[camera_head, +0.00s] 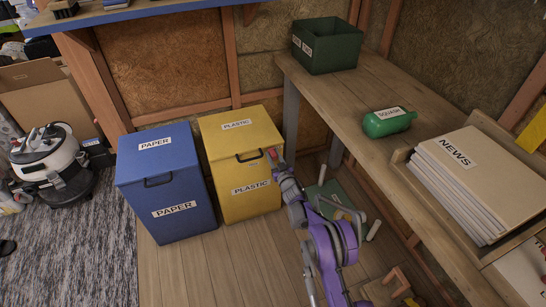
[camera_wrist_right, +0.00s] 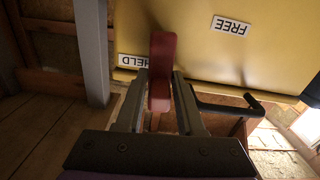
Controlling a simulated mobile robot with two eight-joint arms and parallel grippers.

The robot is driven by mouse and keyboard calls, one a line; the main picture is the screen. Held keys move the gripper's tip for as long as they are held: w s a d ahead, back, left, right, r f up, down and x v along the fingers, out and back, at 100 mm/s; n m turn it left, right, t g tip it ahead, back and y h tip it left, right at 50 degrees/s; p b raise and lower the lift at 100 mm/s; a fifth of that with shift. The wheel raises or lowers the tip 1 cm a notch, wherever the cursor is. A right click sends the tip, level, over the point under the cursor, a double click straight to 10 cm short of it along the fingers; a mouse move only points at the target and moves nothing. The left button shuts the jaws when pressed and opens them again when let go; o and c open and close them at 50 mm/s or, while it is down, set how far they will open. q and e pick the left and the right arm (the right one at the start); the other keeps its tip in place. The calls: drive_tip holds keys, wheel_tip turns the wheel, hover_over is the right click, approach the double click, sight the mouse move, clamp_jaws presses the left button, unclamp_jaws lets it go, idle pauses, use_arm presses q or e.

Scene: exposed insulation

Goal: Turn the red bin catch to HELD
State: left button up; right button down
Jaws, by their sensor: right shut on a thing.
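The red catch (camera_wrist_right: 162,60) is a short bar on the yellow plastic bin (camera_head: 236,150), at the bin's right side in the head view. In the right wrist view it stands nearly upright in the picture, its upper part close to the HELD label (camera_wrist_right: 133,61). The FREE label (camera_wrist_right: 231,26) is farther up and right; both labels appear upside down. My right gripper (camera_wrist_right: 158,95) is shut on the catch, one finger on each side. In the head view my right gripper (camera_head: 274,160) reaches the bin's upper right edge. My left gripper is out of view.
A blue paper bin (camera_head: 165,182) stands left of the yellow bin. The workbench (camera_head: 385,85) on the right carries a green crate (camera_head: 327,46), a green bottle (camera_head: 389,122) and a newspaper stack (camera_head: 470,185). Black bin handle (camera_wrist_right: 228,106) lies right of my fingers.

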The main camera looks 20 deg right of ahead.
drive_tip(key=c, duration=0.5)
unclamp_jaws()
drive_tip(key=shift+s, duration=0.15)
drive_tip(key=s, duration=0.3)
drive_tip(key=s+p, duration=0.1)
drive_tip(key=s, duration=0.3)
drive_tip(key=s+p, duration=0.1)
drive_tip(key=s, duration=0.2)
drive_tip(key=shift+s+d, duration=0.25)
drive_tip(key=shift+s, duration=0.05)
